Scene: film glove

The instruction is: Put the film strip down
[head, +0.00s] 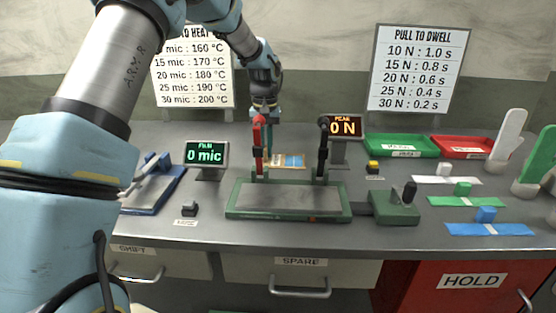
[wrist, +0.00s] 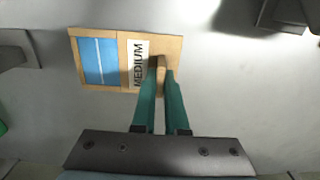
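The film strip (wrist: 99,62) is a tan card with a blue window and a MEDIUM label, seen in the wrist view. In the head view the film strip (head: 294,161) shows low behind the press, partly hidden by it. My gripper (wrist: 161,70) has its two teal fingers on either side of a tan grip at the card's right end, and they look shut on it. In the head view my gripper (head: 265,116) is partly hidden behind the press's red-topped post. I cannot tell whether the card touches the bench.
A green press (head: 288,200) with two upright posts stands in front of the card. A 0 N display (head: 345,127) is behind right, a 0 mic display (head: 206,154) left. Green (head: 401,146) and red (head: 466,147) trays lie at the back right. Grey bench surrounds the card.

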